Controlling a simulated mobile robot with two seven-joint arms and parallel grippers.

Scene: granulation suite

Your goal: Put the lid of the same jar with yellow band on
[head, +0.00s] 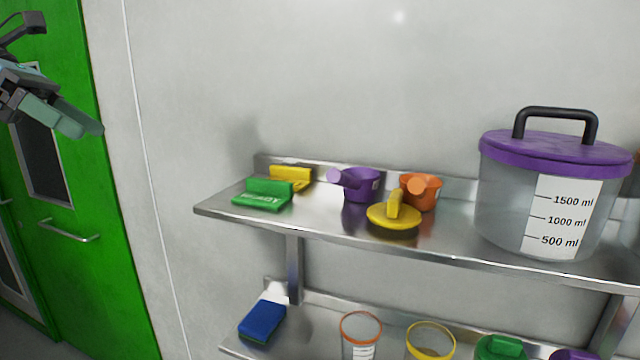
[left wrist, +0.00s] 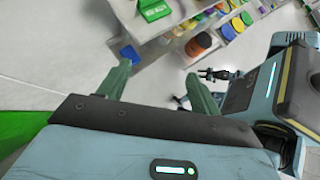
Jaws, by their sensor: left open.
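A round yellow lid with an upright handle (head: 393,215) lies near the front edge of the upper steel shelf in the head view. A clear jar with a yellow band at its rim (head: 431,341) stands on the lower shelf, open at the top; its lower part is cut off by the frame. My left gripper (head: 82,124) is at the upper left in front of the green door, well away from both. In the left wrist view its two fingers (left wrist: 160,88) are apart with nothing between them. A dark gripper-like shape there is too small to read.
The upper shelf (head: 330,228) also holds green and yellow items, purple and orange scoops, and a large purple-lidded container (head: 510,200). The lower shelf has a blue block (head: 262,320), an orange-banded jar (head: 360,335) and a green lid (head: 500,347). Wall left of the shelves is clear.

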